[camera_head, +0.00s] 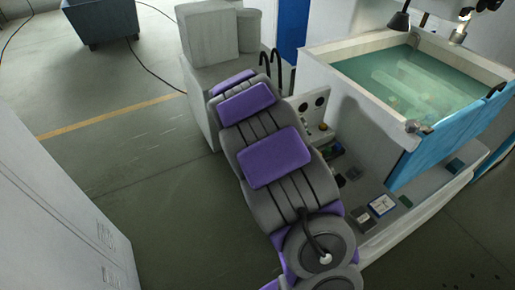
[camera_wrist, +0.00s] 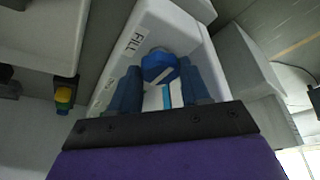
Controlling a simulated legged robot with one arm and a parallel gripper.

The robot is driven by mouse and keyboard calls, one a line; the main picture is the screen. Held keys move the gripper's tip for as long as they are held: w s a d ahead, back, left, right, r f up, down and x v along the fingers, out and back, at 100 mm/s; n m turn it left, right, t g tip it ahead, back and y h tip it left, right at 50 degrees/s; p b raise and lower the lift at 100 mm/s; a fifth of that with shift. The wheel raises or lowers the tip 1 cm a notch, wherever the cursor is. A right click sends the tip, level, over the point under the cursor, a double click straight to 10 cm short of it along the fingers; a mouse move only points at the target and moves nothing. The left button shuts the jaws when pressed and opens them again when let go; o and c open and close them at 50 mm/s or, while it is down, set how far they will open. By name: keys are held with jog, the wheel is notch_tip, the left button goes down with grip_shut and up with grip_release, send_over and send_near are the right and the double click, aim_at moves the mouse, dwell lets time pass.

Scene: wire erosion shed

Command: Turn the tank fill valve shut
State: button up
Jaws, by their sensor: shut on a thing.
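The fill valve's blue round knob (camera_wrist: 158,62), with a pale bar across it, sits on a white box (camera_wrist: 175,22) in the wrist view. A label reading FILL (camera_wrist: 134,41) is beside it. My gripper (camera_wrist: 159,72) has its two dark blue fingers on either side of the valve, shut on it. The part between the fingers is partly hidden by the knob and the gripper body. In the head view my arm hides the gripper and the valve. The tank (camera_head: 345,86), holding greenish liquid, stands at the upper right there.
A blue panel (camera_head: 440,140) is on the tank's front. A ledge with small parts and a tablet-like item (camera_head: 382,205) lies below. A grey cabinet (camera_head: 55,215) stands at left and a blue bin (camera_head: 100,20) at the back. The floor between is clear.

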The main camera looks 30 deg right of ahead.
jog(key=o, duration=0.8)
jog(key=p+v, duration=0.2)
jog(key=v, duration=1.5)
jog(key=shift+a+r, duration=0.15)
jog(key=shift+a, duration=0.1)
jog(key=s+a+n+g+y, duration=0.1)
jog(key=s+a+n, duration=0.2)
jog(key=s, duration=0.9)
jog(key=s+a+n+g+y, duration=0.1)
jog(key=s+a+n+g, duration=0.1)
jog(key=s, duration=1)
jog(key=s+a+n+g+y, duration=0.1)
jog(key=s+a, duration=0.5)
jog(key=s, duration=0.6)
jog(key=shift+a+r+n+g+b, duration=0.15)
jog(key=shift+n+g+b, duration=0.1)
jog(key=shift+n, duration=0.45)
jog(key=shift+a+r+n+g+b, duration=0.15)
jog(key=shift+n+g, duration=0.1)
jog(key=shift+n, duration=0.45)
